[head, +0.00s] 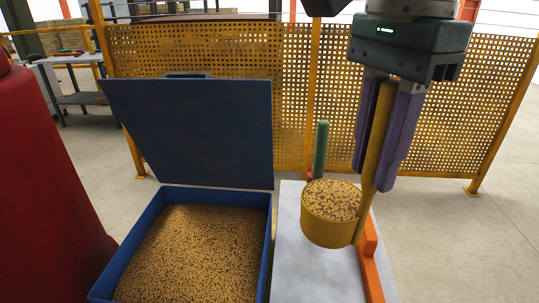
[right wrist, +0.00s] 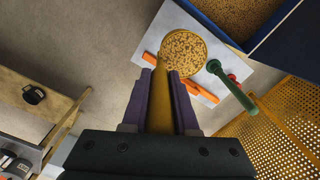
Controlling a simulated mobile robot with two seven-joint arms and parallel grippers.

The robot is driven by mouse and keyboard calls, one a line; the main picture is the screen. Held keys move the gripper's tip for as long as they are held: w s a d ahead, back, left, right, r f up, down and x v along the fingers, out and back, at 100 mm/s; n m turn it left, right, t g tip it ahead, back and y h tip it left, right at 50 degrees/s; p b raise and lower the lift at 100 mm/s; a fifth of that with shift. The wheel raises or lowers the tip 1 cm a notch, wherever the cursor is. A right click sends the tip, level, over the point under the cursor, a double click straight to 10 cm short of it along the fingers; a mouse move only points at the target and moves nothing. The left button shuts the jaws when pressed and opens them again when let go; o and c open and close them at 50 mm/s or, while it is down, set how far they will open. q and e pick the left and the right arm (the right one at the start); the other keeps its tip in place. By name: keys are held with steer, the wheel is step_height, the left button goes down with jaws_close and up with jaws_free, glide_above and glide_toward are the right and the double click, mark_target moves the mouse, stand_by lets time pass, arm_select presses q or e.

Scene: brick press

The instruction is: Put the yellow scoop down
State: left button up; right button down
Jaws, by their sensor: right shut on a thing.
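The yellow scoop (head: 328,226) is full of tan granules and hangs roughly level over the pale table (head: 308,278). My right gripper (head: 377,180) is shut on its upright handle, with a purple finger on each side. The right wrist view shows the scoop's bowl (right wrist: 182,50) beyond the fingers (right wrist: 160,85). I cannot tell whether the bowl touches the table or an orange bar (head: 371,262) beside it. My left gripper is in neither view.
A blue bin (head: 268,248) of granules with its lid (head: 190,130) raised stands left of the table. A green handle (head: 321,148) stands upright behind the scoop. A yellow perforated fence (head: 210,50) runs behind. A red object (head: 40,180) is at far left.

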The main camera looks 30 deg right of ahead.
mark_target(355, 243)
steer(key=shift+d+f, duration=0.1)
steer(key=shift+f, duration=0.3)
step_height(355, 243, down, 20)
steer(key=b, duration=1.4)
steer(key=shift+r, duration=0.15)
steer(key=c, duration=0.7)
jaws_free()
step_height(355, 243, up, 12)
steer(key=shift+p, duration=0.5)
